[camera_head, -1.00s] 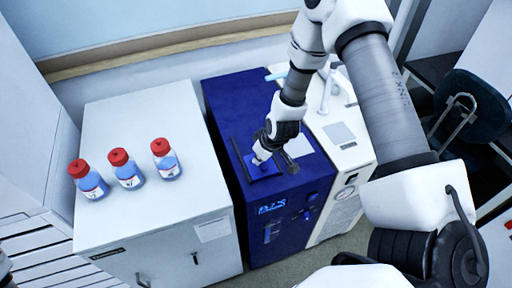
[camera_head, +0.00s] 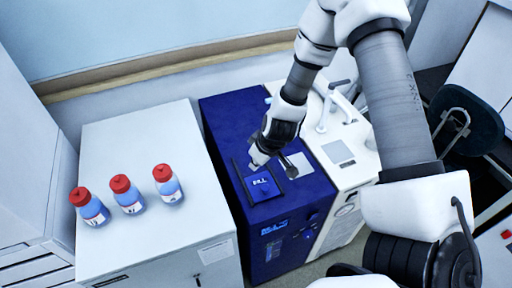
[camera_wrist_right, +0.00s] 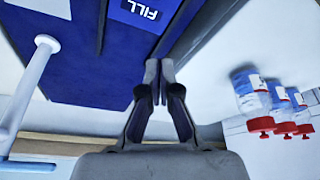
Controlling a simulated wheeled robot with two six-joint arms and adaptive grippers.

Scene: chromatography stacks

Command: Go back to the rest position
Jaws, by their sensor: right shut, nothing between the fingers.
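My right gripper (camera_head: 257,160) is shut and empty. In the head view it hangs above the top of the dark blue machine (camera_head: 222,112), close to a small blue panel marked FILL (camera_head: 262,187). In the right wrist view the two fingertips (camera_wrist_right: 160,68) meet, and the FILL panel (camera_wrist_right: 146,12) lies beyond them near the top edge. I cannot tell from the head view how high the fingertips are above the machine. My left gripper is not in view.
Three red-capped bottles (camera_head: 130,194) stand on a white cabinet (camera_head: 150,135) left of the blue machine. A white machine (camera_head: 335,150) with a tap-like fitting (camera_head: 325,115) stands to its right. A dark chair (camera_head: 470,120) is at the far right.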

